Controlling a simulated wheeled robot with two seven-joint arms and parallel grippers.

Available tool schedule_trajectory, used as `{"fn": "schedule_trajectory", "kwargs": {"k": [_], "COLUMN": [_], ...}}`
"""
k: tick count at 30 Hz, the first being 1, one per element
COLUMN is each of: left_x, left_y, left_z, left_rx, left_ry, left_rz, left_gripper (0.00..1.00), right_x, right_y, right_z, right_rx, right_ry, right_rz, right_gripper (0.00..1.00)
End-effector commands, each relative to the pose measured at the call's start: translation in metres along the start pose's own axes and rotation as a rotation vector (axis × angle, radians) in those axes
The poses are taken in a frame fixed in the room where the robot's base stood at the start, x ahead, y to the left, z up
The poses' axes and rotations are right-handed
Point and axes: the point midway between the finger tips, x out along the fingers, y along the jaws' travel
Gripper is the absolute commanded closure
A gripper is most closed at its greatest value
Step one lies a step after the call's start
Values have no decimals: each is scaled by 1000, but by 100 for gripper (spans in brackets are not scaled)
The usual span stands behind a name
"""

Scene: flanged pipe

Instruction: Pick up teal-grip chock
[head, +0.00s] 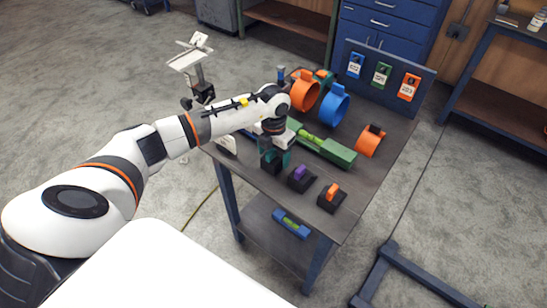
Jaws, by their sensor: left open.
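The teal-grip chock (271,166) has a dark base and stands near the front left edge of the worktable (317,231). My left gripper (273,148) points down right over it and is open. The gripper hides the upper part of the chock, and I cannot tell whether the fingers touch the grip. A purple-grip chock (300,180) and an orange-grip chock (332,198) stand to its right along the same edge. My right gripper is not in view.
A green block-like tool (338,153) lies behind the chocks. Orange (303,93) and blue (335,104) pipe rings stand farther back, with another orange ring (370,141) at right. A blue panel with tags (409,87) closes the back. A blue level (291,223) lies on the lower shelf.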

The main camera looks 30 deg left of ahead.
Motion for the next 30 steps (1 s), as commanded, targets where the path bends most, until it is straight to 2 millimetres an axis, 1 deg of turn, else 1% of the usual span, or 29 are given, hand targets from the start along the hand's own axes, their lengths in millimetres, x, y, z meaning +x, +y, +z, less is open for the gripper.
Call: {"fn": "schedule_trajectory", "kwargs": {"k": [3, 9, 10, 18, 19, 20, 26, 29, 30], "left_x": [8, 9, 9, 9, 9, 8, 7, 1, -4], "left_y": [0, 0, 0, 0, 0, 0, 0, 0, 0], "left_z": [0, 0, 0, 0, 0, 0, 0, -1, -1], "left_rx": [0, 0, 0, 0, 0, 0, 0, 1, 1], "left_ry": [0, 1, 1, 1, 1, 2, 2, 4, 4], "left_rz": [-1, -1, -1, -1, -1, 0, 0, 0, 0], "left_gripper": [25, 25, 27, 71, 76, 79, 79, 79, 79], "right_x": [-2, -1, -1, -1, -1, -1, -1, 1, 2], "right_y": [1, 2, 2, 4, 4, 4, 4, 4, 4], "right_z": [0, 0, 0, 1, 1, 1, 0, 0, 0], "right_rx": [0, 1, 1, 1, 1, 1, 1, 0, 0], "right_ry": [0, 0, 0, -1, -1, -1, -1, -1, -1], "right_rz": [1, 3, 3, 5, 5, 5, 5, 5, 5], "right_gripper": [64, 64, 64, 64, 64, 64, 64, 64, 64]}}
